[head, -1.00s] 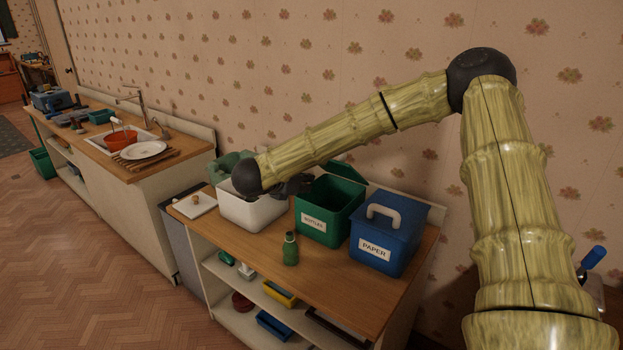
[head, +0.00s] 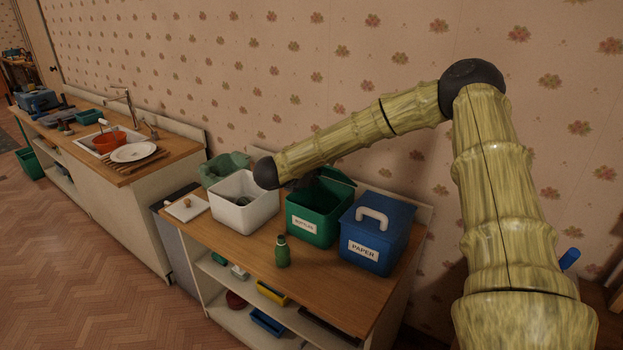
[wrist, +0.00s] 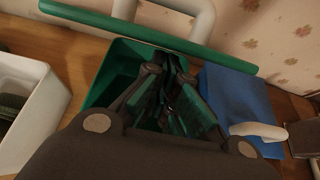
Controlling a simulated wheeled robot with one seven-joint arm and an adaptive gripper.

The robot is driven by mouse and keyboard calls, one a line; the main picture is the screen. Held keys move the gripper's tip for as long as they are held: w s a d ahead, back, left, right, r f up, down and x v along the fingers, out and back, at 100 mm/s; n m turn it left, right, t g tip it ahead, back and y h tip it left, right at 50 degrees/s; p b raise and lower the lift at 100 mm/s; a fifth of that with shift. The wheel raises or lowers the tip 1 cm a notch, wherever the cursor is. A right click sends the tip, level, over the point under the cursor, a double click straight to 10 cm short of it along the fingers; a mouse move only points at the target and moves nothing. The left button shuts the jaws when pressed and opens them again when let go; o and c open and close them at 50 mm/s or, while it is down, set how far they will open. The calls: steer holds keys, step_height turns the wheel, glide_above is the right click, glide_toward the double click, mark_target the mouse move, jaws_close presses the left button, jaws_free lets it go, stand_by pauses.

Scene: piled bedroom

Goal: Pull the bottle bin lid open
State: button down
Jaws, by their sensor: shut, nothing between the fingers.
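The bottle bin (head: 313,225) is the green box with a white label, in the middle of the row on the wooden counter. Its green lid (head: 338,176) stands raised at the back of the bin, so the top is open. In the wrist view the lid (wrist: 150,36) shows edge-on as a green bar, with a pale handle (wrist: 205,20) behind it. My gripper (wrist: 174,100) is shut and empty, over the bin's opening and in front of the lid. Touch between fingers and lid cannot be told. In the head view my arm's end partly hides the gripper.
An open white bin (head: 245,205) stands left of the bottle bin, and a blue paper bin (head: 370,240) with a closed lid and pale handle stands right. A green bottle (head: 282,252) stands upright in front. The patterned wall is close behind.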

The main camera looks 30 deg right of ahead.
steer(key=shift+r, duration=0.1)
steer(key=d+r+y, duration=0.1)
steer(key=d+r, duration=0.1)
steer(key=w+d+r+g+y, duration=0.1)
steer(key=d+r, duration=0.1)
steer(key=w+d+r+y, duration=0.1)
steer(key=d+r, duration=0.1)
steer(key=shift+w+r+g+y, duration=0.1)
steer(key=shift+w+g+y, duration=0.2)
steer(key=shift+y, duration=0.1)
steer(key=shift+s+a, duration=0.1)
steer(key=a+f+b, duration=0.1)
steer(key=s+a+f+b, duration=0.1)
steer(key=a, duration=0.1)
steer(key=shift+s+a+b, duration=0.15)
steer(key=shift+a+b, duration=0.15)
steer(key=shift+b, duration=0.1)
steer(key=d+r+b+v, duration=0.1)
steer(key=b+v, duration=0.1)
steer(key=v, duration=0.8)
steer(key=shift+r, duration=0.15)
steer(key=shift+d, duration=0.15)
